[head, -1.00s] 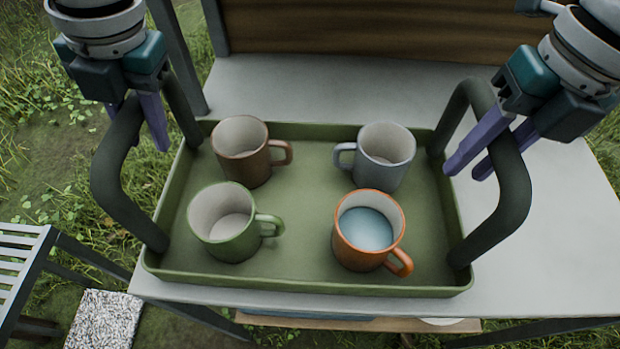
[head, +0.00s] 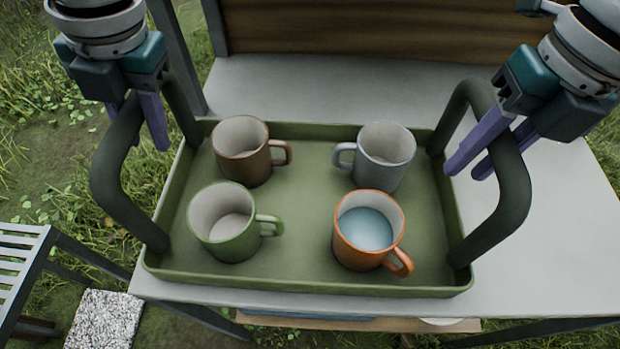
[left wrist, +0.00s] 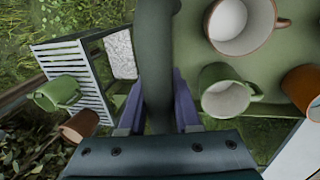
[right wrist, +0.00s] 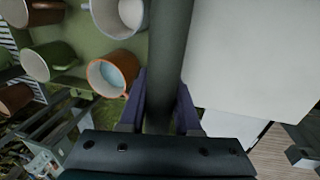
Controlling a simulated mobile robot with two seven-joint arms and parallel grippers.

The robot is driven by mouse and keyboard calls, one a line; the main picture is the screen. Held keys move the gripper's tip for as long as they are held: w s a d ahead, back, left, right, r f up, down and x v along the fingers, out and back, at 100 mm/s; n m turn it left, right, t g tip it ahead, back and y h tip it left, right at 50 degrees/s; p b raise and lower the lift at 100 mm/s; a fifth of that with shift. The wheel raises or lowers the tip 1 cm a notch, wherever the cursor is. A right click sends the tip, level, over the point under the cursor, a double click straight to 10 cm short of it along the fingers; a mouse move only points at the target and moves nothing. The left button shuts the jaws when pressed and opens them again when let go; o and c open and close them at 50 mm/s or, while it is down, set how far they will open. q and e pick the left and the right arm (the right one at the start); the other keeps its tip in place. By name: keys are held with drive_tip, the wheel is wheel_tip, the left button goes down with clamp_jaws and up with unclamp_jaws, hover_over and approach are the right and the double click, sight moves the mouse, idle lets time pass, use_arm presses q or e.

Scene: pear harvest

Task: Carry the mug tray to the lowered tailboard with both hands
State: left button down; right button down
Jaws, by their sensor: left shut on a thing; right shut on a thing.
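The green mug tray (head: 300,284) is over a pale grey surface in the head view; I cannot tell whether it touches it. It carries a brown mug (head: 240,160), a grey mug (head: 385,165), a green mug (head: 222,238) and an orange mug (head: 362,250) with bluish liquid showing, all upright. My left gripper (head: 140,125) is shut on the dark left handle (head: 105,185). My right gripper (head: 467,168) is shut on the dark right handle (head: 515,185). The wrist views show each handle between purple fingers.
The pale grey surface (head: 570,230) has free room to the right and behind the tray. A brown wooden panel (head: 400,25) stands at the back. A slatted bench (head: 20,265) is at lower left, with further mugs by it in the left wrist view (left wrist: 57,93).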

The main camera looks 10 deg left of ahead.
sight(126, 102)
use_arm(q)
drive_tip(key=shift+r, duration=0.15)
use_arm(e)
drive_tip(key=shift+r, duration=0.15)
